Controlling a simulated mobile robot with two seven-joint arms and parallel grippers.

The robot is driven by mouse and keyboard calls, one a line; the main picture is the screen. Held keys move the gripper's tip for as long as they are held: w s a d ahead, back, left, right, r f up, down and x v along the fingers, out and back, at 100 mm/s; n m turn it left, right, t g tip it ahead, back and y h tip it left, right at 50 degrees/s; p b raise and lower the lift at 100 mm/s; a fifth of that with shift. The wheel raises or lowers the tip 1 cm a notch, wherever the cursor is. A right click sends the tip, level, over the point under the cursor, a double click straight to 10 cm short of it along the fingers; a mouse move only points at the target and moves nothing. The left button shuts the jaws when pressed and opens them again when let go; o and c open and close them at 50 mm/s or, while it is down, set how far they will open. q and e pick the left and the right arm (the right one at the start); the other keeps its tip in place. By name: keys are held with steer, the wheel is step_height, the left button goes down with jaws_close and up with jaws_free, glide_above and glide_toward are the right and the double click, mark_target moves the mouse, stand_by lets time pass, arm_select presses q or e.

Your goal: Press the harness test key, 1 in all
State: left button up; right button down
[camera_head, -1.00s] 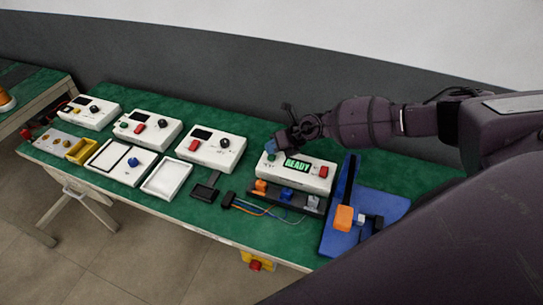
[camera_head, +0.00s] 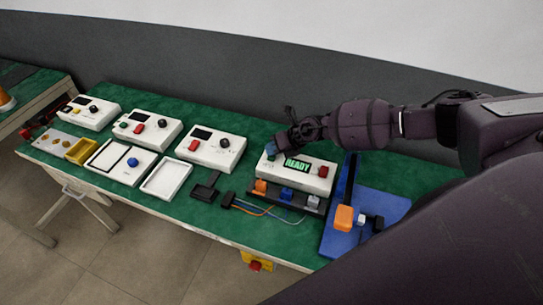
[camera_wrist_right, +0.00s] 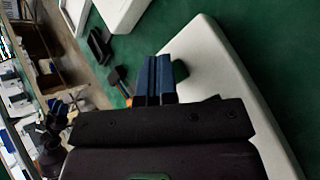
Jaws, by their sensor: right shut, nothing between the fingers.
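The harness tester (camera_head: 300,171) is a white box with a lit green display (camera_head: 297,165) reading READY. A red button (camera_head: 323,171) sits at its right end. A small dark green key (camera_head: 270,157) shows at its left end, mostly hidden by my right gripper. My right gripper (camera_head: 271,149) is shut and empty, its blue fingertips right over that left end. In the right wrist view the blue fingers (camera_wrist_right: 156,80) are together, with a dark green round part (camera_wrist_right: 180,71) close beside them. I cannot tell whether the fingertips touch the key. My left gripper is not in view.
In front of the tester is a dark holder with orange, blue and grey connectors (camera_head: 287,194) and loose wires. A blue fixture (camera_head: 375,212) with an orange block stands at right. Several other white boxes (camera_head: 211,150) and trays (camera_head: 167,179) fill the left of the green table.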

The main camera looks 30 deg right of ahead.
steer(key=shift+f, duration=0.25)
steer(key=shift+r, duration=0.1)
stand_by(0.5)
steer(key=shift+r+p, duration=0.8)
steer(key=shift+p, duration=0.1)
step_height(320, 180, up, 3)
steer(key=p, duration=0.3)
steer(key=shift+r, duration=1)
steer(key=shift+a, duration=0.15)
